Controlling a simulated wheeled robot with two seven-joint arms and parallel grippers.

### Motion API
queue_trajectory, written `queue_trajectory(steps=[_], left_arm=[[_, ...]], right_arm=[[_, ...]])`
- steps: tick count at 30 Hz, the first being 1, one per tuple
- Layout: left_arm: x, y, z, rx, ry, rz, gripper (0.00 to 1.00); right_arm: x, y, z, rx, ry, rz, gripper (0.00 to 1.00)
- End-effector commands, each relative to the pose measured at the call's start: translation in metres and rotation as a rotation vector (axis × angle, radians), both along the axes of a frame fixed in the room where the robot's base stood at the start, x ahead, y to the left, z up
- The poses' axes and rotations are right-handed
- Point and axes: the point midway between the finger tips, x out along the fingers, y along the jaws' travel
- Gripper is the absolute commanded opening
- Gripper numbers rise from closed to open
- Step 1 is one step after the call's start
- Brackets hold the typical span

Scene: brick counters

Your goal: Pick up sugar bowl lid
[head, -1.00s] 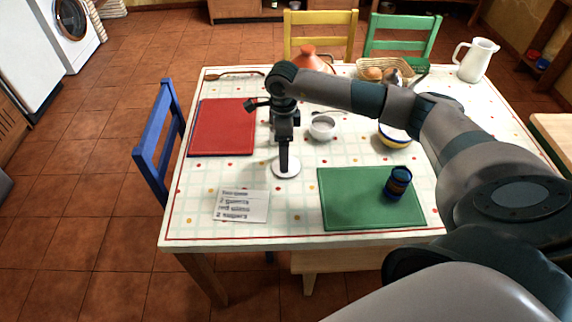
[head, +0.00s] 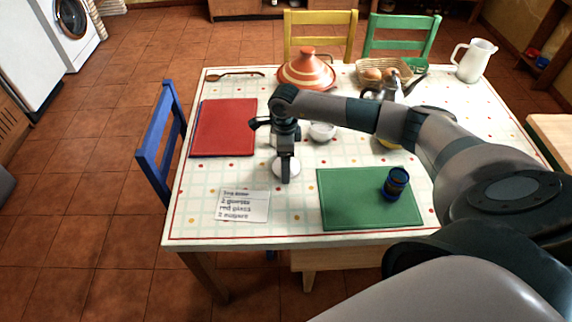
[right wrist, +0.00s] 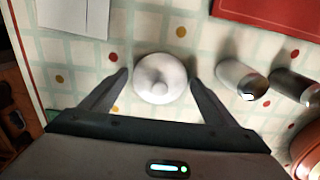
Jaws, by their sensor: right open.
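The sugar bowl lid is a small white round lid with a knob (right wrist: 160,78), lying on the checked tablecloth. It also shows in the head view (head: 280,167), partly covered by my right gripper (head: 286,180). In the right wrist view my right gripper (right wrist: 159,78) is open, with one finger on each side of the lid and a gap to each. I cannot tell how far above the cloth the fingertips are. A white bowl (head: 322,133), likely the sugar bowl, stands behind, to the right. My left gripper is not in view.
A red mat (head: 224,128) lies left, a green mat (head: 350,200) with a dark blue cup (head: 396,183) right, a note card (head: 243,205) in front. Beside the lid stand a white shaker (right wrist: 238,76) and a dark one (right wrist: 296,86). A tagine (head: 306,72) and kettle stand behind.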

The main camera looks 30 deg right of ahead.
Motion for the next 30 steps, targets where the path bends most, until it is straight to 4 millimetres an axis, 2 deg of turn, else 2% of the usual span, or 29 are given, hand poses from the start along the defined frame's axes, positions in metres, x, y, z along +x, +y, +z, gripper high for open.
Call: queue_trajectory(steps=[10,11,15,25,30], left_arm=[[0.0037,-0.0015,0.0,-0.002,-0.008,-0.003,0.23],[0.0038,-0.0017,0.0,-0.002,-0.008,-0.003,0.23],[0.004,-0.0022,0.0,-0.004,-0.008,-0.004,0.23],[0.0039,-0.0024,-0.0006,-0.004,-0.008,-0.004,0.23],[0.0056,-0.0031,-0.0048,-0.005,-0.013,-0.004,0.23]], right_arm=[[0.0,0.0,0.0002,0.0,0.0,0.0,0.81],[0.0,0.0,0.0002,0.0,0.0,0.0,0.76],[0.0,0.0,0.0003,0.0,0.0,0.0,0.43],[0.0002,0.0,0.0013,0.001,-0.001,0.0,0.43],[0.0009,-0.0003,0.0087,0.001,-0.002,0.0,0.43]])
